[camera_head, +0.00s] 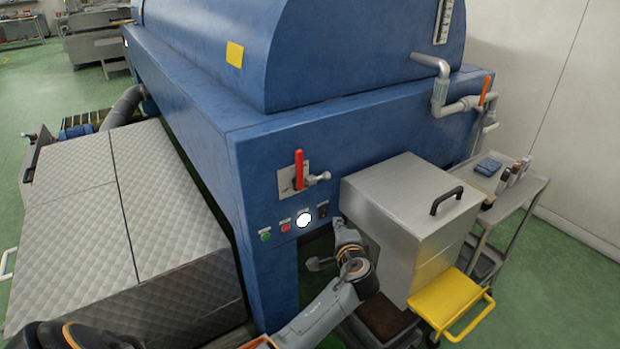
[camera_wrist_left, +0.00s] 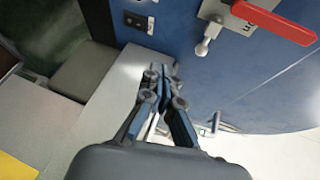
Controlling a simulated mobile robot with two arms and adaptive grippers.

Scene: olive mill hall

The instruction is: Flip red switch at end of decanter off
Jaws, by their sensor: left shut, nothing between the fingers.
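The red switch (camera_head: 299,169) is a lever standing upright on a pale plate on the blue end face of the decanter (camera_head: 260,160). In the left wrist view the red switch (camera_wrist_left: 275,22) shows at the top right, cut by the edge. A grey tap-like fitting (camera_head: 319,179) sits to its right. My left gripper (camera_head: 341,226) is below and to the right of the switch, apart from it, beside the steel box. In the left wrist view my left gripper's fingers (camera_wrist_left: 165,72) are closed together and empty. My right gripper is out of view.
Below the switch are a green button (camera_head: 265,236), a red button (camera_head: 285,226), a bright white round spot (camera_head: 304,220) and a black rocker switch (camera_head: 323,210). A steel box (camera_head: 405,195) with a black handle stands close right.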

